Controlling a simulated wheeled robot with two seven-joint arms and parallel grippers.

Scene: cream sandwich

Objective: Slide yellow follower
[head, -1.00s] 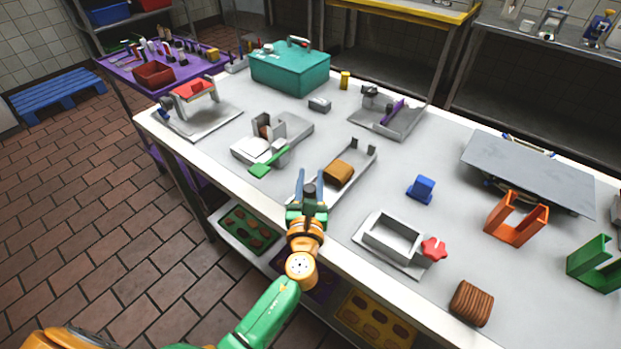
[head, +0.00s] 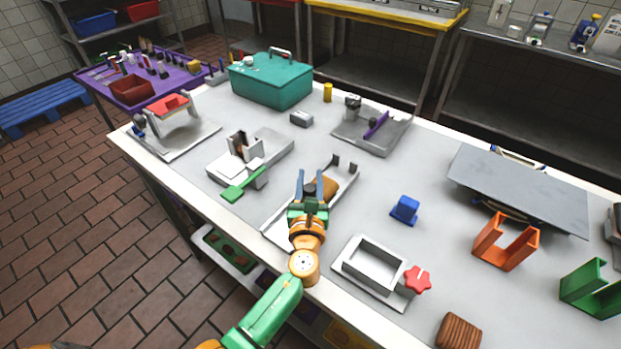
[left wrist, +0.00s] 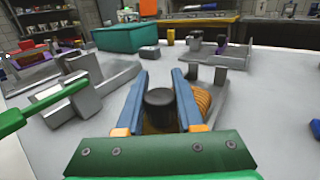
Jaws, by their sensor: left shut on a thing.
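My left gripper (head: 312,187) is over the narrow grey tray (head: 279,230), its two blue fingers on either side of a dark round knob (left wrist: 160,103). It is shut on this knob. A little yellow shows below the knob between the fingers in the left wrist view; this seems to be the yellow follower (left wrist: 155,128), mostly hidden by the gripper. A brown ridged loaf (head: 331,186) lies in the tray just beyond the fingers and also shows right of them in the left wrist view (left wrist: 202,98). I cannot tell whether the follower touches it. My right gripper is not in view.
Two upright posts (head: 353,166) stand at the tray's far end. A grey fixture with a green handle (head: 242,188) is to the left. A blue block (head: 405,209) and a grey box frame with a red knob (head: 417,280) are to the right. Tabletop right of the posts is clear.

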